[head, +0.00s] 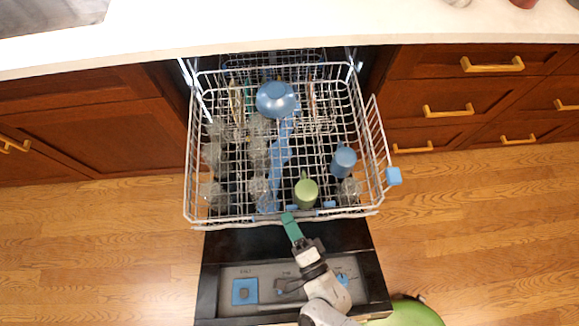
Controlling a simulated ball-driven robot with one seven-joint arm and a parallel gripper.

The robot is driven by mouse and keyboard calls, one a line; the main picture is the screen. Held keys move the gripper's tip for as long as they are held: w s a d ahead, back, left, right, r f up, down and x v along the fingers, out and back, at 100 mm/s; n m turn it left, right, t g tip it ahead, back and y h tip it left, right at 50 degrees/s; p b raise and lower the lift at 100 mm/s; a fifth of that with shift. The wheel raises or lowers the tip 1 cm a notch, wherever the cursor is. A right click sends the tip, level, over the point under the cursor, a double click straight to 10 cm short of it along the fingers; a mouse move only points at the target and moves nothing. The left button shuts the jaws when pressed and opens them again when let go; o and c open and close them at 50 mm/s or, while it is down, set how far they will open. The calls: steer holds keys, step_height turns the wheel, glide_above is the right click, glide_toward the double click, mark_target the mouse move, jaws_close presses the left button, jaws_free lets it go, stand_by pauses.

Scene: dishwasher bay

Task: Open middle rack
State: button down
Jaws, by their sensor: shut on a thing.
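The middle rack (188,190) is a white wire basket pulled well out of the dishwasher, over the lowered door. It holds a blue bowl (277,98), a blue cup (343,162), a green cup (306,191) and several clear glasses (258,155). My gripper (288,217), with green fingers, reaches up from the bottom of the view. It is shut on the middle of the rack's front rim. The exact contact between fingers and wire is too small to make out.
The open dishwasher door (225,245) lies below the rack, with its dispenser panel at the front. Wooden drawers (430,95) with brass handles stand to the right. The white counter (250,25) is above. Wooden floor (470,220) is clear on both sides.

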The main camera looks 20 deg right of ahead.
steer(key=c, duration=0.9)
jaws_free()
steer(key=shift+s, duration=0.1)
steer(key=s, duration=0.3)
steer(key=s+b, duration=0.1)
steer(key=s, duration=0.6)
steer(key=shift+s+d, duration=0.35)
steer(key=shift+d, duration=0.05)
